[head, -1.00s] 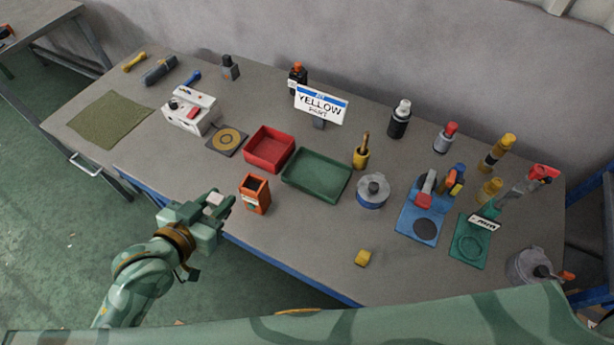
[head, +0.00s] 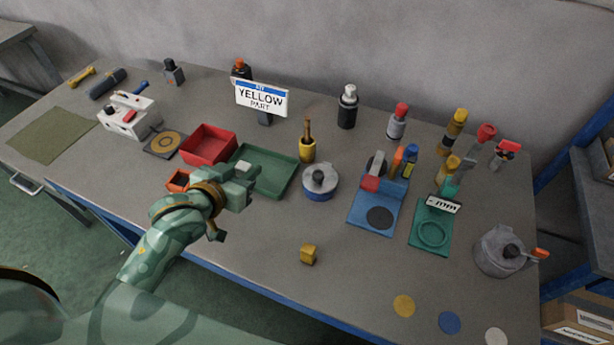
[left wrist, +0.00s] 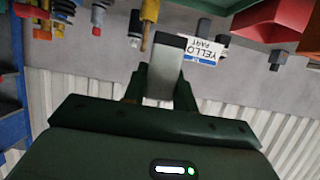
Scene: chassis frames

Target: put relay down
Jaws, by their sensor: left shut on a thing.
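My left gripper (head: 243,178) is shut on the relay, a pale grey block (left wrist: 165,68). In the left wrist view the relay sticks out between the two dark fingers. In the head view a pale bit of it (head: 244,168) shows at the fingertips, in front of the green tray (head: 278,188). I cannot tell the height of the gripper above the table. The sign reading "YELLOW PART" (head: 262,98) stands behind the trays. My right gripper is not in view.
A red tray (head: 208,145) and a partly hidden orange bin (head: 177,181) are left of the gripper. A grey-lidded pot (head: 320,182) stands right of the green tray. A yellow block (head: 308,254) lies at the front, with bare table around it.

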